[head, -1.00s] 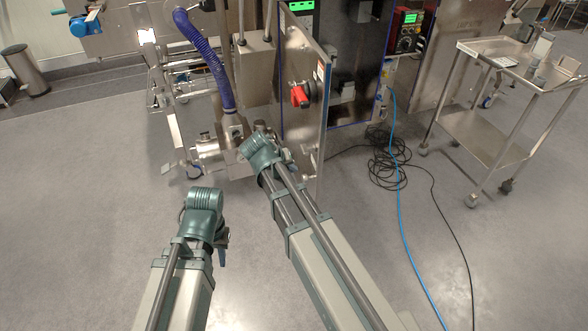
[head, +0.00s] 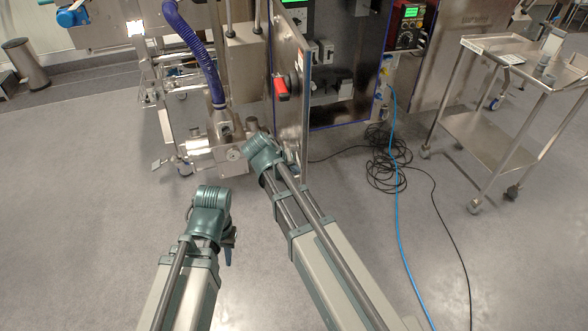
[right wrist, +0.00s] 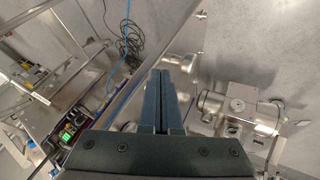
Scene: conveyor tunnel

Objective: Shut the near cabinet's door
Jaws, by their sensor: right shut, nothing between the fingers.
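The near cabinet's door (head: 290,85) is a steel panel standing open, seen nearly edge-on in the head view. A red handle (head: 282,87) is on its face. The open cabinet (head: 335,70) shows a dark interior with fittings to the door's right. My right wrist is by the door's lower end; its fingers are not clear in the head view. In the right wrist view my right gripper (right wrist: 165,76) is shut and empty, over a steel panel; I cannot tell whether it touches. My left gripper (head: 229,247) is low at left, mostly hidden by its wrist, away from the door.
A steel machine with a purple hose (head: 195,50) stands left of the door. Black cables (head: 388,165) and a blue cable (head: 395,200) lie on the floor at right. A steel cart (head: 485,140) stands further right. Floor in front is mostly clear.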

